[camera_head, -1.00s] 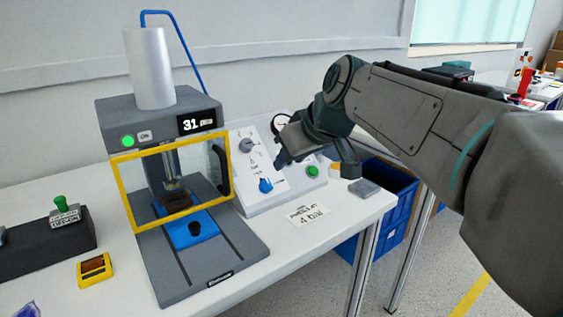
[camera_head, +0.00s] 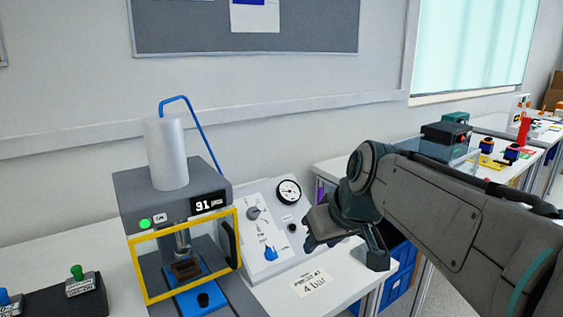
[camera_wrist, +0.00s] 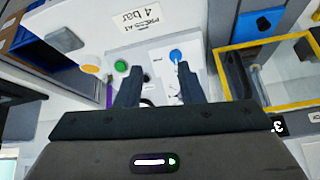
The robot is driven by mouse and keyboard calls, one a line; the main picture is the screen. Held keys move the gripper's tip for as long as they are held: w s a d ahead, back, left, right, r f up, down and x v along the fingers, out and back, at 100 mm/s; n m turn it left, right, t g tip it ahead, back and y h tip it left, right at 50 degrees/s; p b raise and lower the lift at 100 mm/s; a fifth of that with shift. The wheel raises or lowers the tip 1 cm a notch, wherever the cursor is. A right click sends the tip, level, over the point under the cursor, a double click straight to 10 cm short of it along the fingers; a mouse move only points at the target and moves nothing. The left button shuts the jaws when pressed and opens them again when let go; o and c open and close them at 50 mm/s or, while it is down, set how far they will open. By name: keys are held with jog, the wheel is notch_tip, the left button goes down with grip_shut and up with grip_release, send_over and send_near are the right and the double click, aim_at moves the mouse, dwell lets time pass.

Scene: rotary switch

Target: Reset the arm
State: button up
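My gripper (camera_head: 342,245) hangs at the right edge of the sloped grey control panel (camera_head: 240,212) and covers part of it. In the wrist view its two dark fingers (camera_wrist: 158,80) are spread apart with nothing between them. The panel carries a blue rotary knob (camera_head: 270,253), a grey selector knob (camera_head: 253,213) and a round gauge (camera_head: 289,191). The blue knob also shows in the wrist view (camera_wrist: 176,56), just beyond the right finger and apart from it. A green button (camera_wrist: 121,66) lies beyond the left finger.
A press (camera_head: 170,190) with a yellow-framed guard stands left of the panel. A "4 bar" card (camera_head: 312,284) lies on the table in front. Blue bins (camera_head: 398,275) sit beyond the table's right edge. Another table with devices (camera_head: 446,140) stands at the back right.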

jog(key=s+d+r+m+g+h+p, duration=0.1)
jog(key=s+d+m+p, duration=0.1)
jog(key=s+p, duration=0.4)
jog(key=s+d+r+m+g+h+p, duration=0.1)
jog(key=s+d+m+h+p, duration=0.1)
jog(key=s+d+p, duration=0.3)
jog(key=shift+s+r+m+g+p, duration=0.35)
jog(key=shift+s+p, duration=0.7)
jog(key=shift+p, duration=1.2)
